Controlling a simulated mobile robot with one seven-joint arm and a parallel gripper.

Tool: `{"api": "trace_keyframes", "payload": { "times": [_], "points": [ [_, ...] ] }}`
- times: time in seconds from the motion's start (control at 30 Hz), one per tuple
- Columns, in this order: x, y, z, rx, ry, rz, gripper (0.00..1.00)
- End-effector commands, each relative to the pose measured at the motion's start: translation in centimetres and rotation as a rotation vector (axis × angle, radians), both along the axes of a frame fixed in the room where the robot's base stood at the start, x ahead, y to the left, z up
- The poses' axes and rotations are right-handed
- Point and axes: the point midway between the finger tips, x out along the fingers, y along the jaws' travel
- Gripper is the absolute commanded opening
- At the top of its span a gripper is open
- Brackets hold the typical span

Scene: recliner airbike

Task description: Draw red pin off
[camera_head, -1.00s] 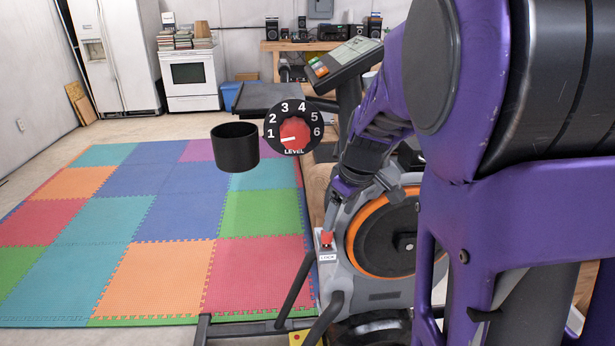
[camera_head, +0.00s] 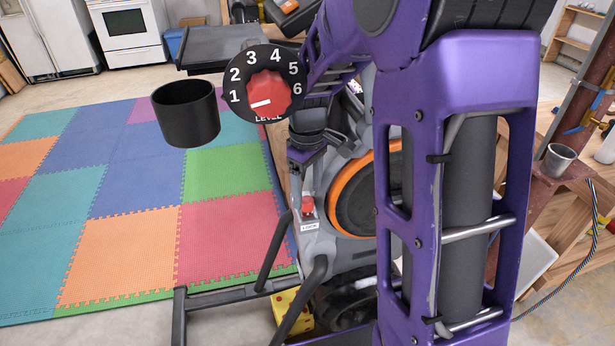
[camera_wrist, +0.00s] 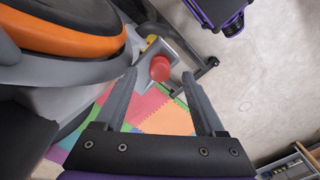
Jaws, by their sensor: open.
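The red pin (camera_head: 307,206) is a short red knob on the bike's grey frame, above a white label reading LOCK (camera_head: 309,226). In the wrist view the red pin (camera_wrist: 160,68) shows as a round red head. It lies ahead of and between the fingertips of my gripper (camera_wrist: 160,78), which is open and empty. In the head view my gripper (camera_head: 304,163) is just above the pin, with its fingers mostly hidden. I see no contact with the pin. The bike's flywheel (camera_head: 352,206), dark with an orange rim, is right of the pin.
A red level dial (camera_head: 268,90) and a black cup holder (camera_head: 187,115) stand above left. Grey bike handles and legs (camera_head: 276,240) rise close to the pin. A yellow box (camera_head: 290,308) is below. Coloured floor mats (camera_head: 120,240) lie open at left.

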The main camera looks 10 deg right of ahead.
Motion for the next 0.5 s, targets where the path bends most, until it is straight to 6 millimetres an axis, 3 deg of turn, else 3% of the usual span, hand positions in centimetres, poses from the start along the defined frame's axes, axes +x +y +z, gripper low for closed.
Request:
{"api": "trace_keyframes", "payload": {
  "times": [0.2, 0.5],
  "points": [
    [0.0, 0.0, -2.7, 0.000, 0.000, 0.000, 0.71],
    [0.0, 0.0, -3.3, 0.000, -0.001, 0.000, 0.71]
  ]
}}
